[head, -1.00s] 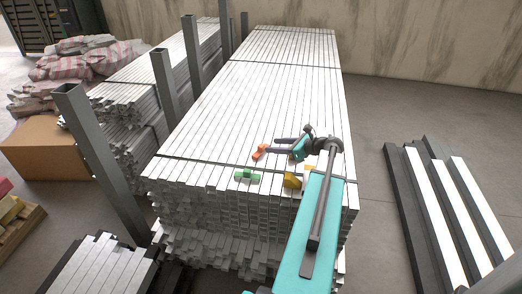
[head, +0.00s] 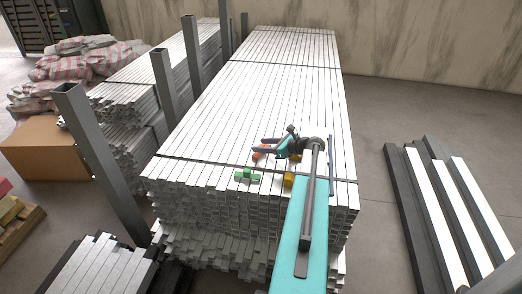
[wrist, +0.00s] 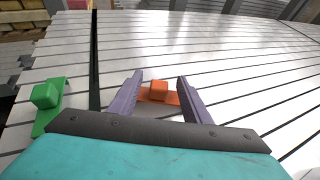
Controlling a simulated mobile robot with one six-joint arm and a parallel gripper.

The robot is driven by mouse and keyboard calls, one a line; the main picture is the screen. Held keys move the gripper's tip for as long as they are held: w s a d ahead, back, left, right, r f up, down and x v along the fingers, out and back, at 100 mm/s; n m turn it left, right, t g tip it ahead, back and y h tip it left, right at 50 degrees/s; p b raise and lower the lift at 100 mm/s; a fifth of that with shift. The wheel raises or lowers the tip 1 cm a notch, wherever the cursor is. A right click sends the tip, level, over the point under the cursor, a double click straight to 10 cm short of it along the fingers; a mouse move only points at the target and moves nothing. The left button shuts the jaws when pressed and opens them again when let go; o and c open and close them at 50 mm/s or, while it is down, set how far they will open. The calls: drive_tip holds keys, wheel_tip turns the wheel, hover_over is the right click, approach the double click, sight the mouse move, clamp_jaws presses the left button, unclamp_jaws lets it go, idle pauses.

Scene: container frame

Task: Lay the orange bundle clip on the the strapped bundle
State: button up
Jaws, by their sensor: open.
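The orange bundle clip (head: 260,153) rests on top of the strapped bundle (head: 230,125), a large stack of pale metal bars. My gripper (head: 263,146) is low over the bundle at the clip and partly hides it in the head view. In the wrist view the clip (wrist: 158,92) is a small block on a flat base, between the two purple fingers of my open gripper (wrist: 160,80). A gap shows between the clip's block and each finger. I cannot tell whether the fingers touch the base.
A green clip (head: 246,175) and a yellow block (head: 288,181) sit near the bundle's front edge. A dark strap (head: 215,162) crosses the bundle there. Grey posts (head: 98,150) stand at the left. A thin dark rod (head: 331,165) shows right of my arm.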

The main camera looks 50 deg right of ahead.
drive_tip(key=shift+f+x, duration=0.1)
drive_tip(key=shift+x, duration=1.2)
drive_tip(key=shift+f+x, duration=0.15)
drive_tip(key=shift+x, duration=1.1)
drive_tip(key=shift+s, duration=0.1)
clamp_jaws()
drive_tip(key=shift+r, duration=0.1)
wheel_tip(320, 180, up, 10)
drive_tip(key=shift+p, duration=0.4)
